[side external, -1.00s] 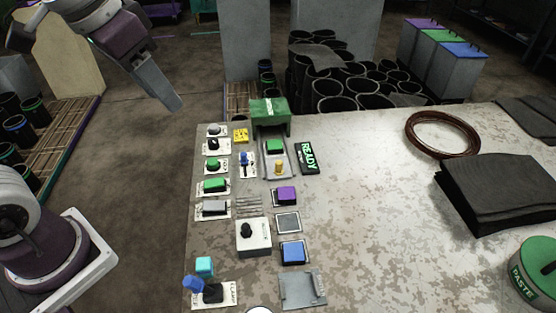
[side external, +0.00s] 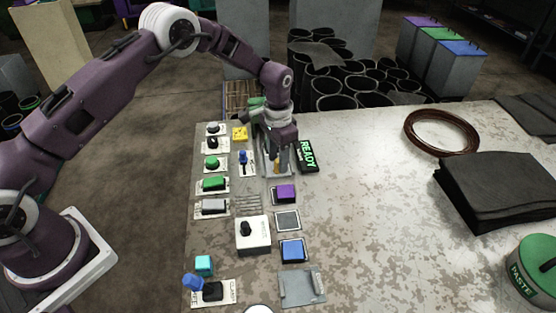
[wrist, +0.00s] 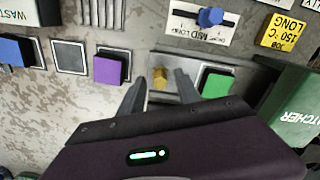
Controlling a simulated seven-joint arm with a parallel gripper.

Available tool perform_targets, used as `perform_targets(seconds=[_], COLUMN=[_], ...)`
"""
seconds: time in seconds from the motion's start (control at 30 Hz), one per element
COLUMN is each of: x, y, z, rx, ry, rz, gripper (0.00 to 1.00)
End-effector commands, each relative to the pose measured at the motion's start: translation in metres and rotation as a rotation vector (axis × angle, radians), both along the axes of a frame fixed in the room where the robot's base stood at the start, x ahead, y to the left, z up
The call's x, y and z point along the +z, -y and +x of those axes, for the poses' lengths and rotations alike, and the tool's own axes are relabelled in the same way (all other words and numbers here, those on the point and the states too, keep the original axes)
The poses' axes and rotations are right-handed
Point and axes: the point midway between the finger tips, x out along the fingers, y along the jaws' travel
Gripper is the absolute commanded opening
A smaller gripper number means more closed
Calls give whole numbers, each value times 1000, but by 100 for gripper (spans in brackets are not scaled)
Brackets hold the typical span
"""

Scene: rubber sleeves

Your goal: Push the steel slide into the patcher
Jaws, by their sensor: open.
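The steel slide (wrist: 165,62) is a grey metal tray lying in front of the green patcher (wrist: 297,105). It carries a brass-yellow knob (wrist: 160,77) and a green block (wrist: 217,84) on the patcher side. My gripper (wrist: 160,82) is open, its two fingers on either side of the knob in the wrist view; I cannot tell whether they touch it. In the side external view my gripper (side external: 280,162) is low over the slide (side external: 284,174) and hides the green block and much of the patcher (side external: 256,101).
The READY sign (side external: 308,156) stands close to the right of my gripper. A blue-knobbed slider (side external: 243,158) and a yellow tag (side external: 240,134) are to the left. A purple block (side external: 286,194) sits just in front. The table's right half has open room.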

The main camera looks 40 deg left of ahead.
Motion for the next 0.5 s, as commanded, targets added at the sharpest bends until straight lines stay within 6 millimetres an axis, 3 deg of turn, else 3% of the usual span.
perform_targets(seconds=[0.1,0.33,0.5], x=[-9,-10,-10], y=[0,0,0], z=[0,0,0], rx=[0,1,1], ry=[0,1,1], rz=[0,0,0], gripper=[40,40,7])
